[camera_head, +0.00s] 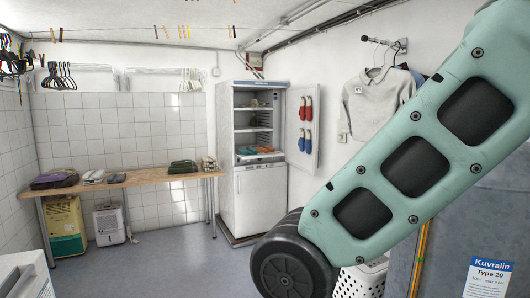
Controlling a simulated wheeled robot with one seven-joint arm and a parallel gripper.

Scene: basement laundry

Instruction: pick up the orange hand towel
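My green arm crosses the right side of the view, far in front of the cabinet. My gripper is not in view.
The cabinet door (294,130) stands open to the right, with red and blue footwear hung on it. A wooden table (140,177) with folded cloths stands at the back left. A white basket (350,284) sits below my arm. The floor (170,262) before the cabinet is clear.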

